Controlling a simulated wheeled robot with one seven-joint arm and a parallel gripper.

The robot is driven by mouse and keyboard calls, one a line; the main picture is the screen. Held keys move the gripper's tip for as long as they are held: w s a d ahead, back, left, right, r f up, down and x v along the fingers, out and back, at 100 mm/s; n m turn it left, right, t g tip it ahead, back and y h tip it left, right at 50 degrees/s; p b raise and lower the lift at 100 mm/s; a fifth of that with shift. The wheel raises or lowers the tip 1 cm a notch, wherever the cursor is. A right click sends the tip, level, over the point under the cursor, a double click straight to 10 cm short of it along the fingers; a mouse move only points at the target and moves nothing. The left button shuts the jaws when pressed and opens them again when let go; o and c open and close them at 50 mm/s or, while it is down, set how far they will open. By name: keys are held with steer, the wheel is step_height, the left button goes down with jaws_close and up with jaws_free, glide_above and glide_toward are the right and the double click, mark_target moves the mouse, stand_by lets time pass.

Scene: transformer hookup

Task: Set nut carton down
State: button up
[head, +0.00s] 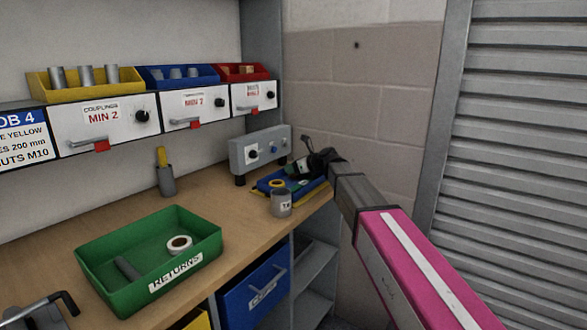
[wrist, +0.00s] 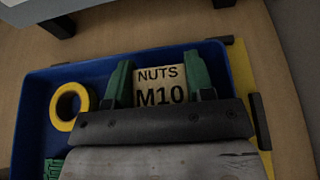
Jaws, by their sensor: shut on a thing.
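The nut carton (wrist: 160,76), tan and labelled NUTS M10, is between the two green fingers of my gripper (wrist: 160,88) in the wrist view. My gripper is shut on it. The carton is over or inside the blue tray (wrist: 38,115); I cannot tell whether it touches the tray floor. A yellow tape ring (wrist: 69,106) lies in the tray, left of the carton. In the head view my gripper (head: 304,166) is low over the blue tray (head: 262,187) at the bench's far right end. The carton is not clearly visible there.
A grey labelled can (head: 281,203) stands in front of the tray. A grey control box (head: 260,150) stands behind it. A green RETURNS bin (head: 105,262) holds a white ring and a grey cylinder. A grey holder (head: 166,180) stands by the wall. Bench between them is clear.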

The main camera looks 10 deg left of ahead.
steer(key=o, duration=1)
steer(key=shift+f, duration=0.1)
steer(key=shift+o, duration=0.2)
steer(key=v, duration=1.2)
steer(key=shift+s, duration=0.1)
